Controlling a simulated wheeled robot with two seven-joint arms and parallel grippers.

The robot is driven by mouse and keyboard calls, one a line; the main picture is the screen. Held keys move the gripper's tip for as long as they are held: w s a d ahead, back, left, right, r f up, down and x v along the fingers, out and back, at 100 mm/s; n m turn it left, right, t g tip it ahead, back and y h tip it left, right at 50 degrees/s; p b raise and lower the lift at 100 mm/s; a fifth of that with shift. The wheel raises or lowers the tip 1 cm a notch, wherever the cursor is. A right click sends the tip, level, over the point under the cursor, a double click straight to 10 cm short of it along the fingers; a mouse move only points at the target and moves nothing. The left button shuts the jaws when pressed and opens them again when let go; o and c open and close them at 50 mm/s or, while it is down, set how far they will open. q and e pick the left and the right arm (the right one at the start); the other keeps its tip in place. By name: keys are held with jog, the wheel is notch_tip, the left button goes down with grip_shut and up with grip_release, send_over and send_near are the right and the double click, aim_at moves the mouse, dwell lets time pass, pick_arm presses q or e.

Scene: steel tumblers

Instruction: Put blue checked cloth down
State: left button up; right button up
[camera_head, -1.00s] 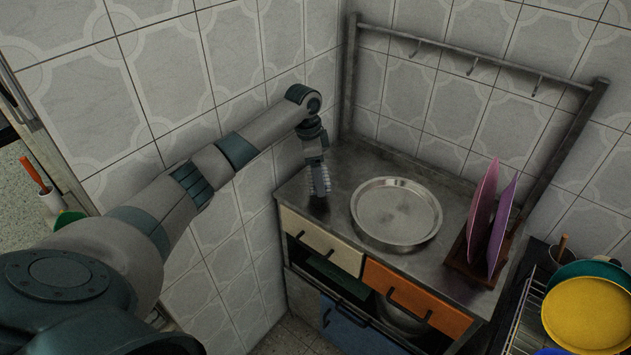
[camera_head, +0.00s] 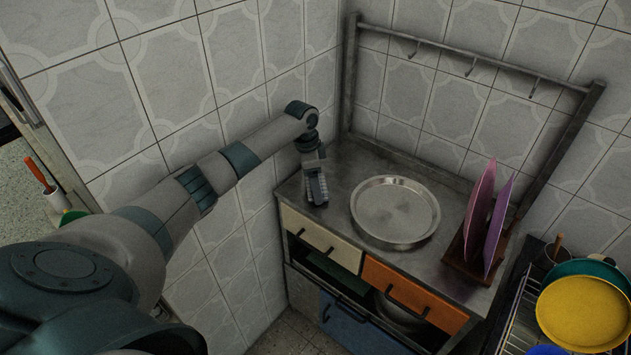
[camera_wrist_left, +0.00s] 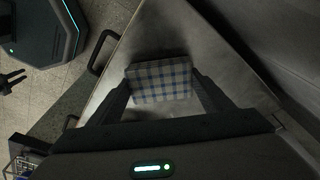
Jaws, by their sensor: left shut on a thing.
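The blue checked cloth (camera_wrist_left: 160,80), a folded blue-and-white plaid piece, is between the fingers of my left gripper (camera_wrist_left: 163,92) in the left wrist view. The gripper is shut on it, above the steel counter (camera_wrist_left: 145,38). In the head view my left gripper (camera_head: 317,190) points down over the left end of the counter (camera_head: 345,165); the cloth cannot be made out there. I cannot tell whether the cloth touches the counter.
A round steel tray (camera_head: 395,210) lies on the counter just right of the gripper. Pink and purple plates (camera_head: 482,208) stand in a wooden rack (camera_head: 470,265) farther right. A tiled wall (camera_head: 235,70) is close on the left. Drawers (camera_head: 412,300) are below the counter's front edge.

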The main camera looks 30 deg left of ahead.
pick_arm(q)
jog(key=shift+f, duration=0.1)
jog(key=o, duration=1.1)
notch_tip(320, 180, up, 2)
jog(key=shift+s+a+r+p, duration=0.1)
jog(key=shift+p, duration=0.9)
notch_tip(320, 180, up, 10)
jog(key=s+a+p, duration=0.1)
jog(key=p, duration=0.7)
jog(key=shift+a, duration=0.1)
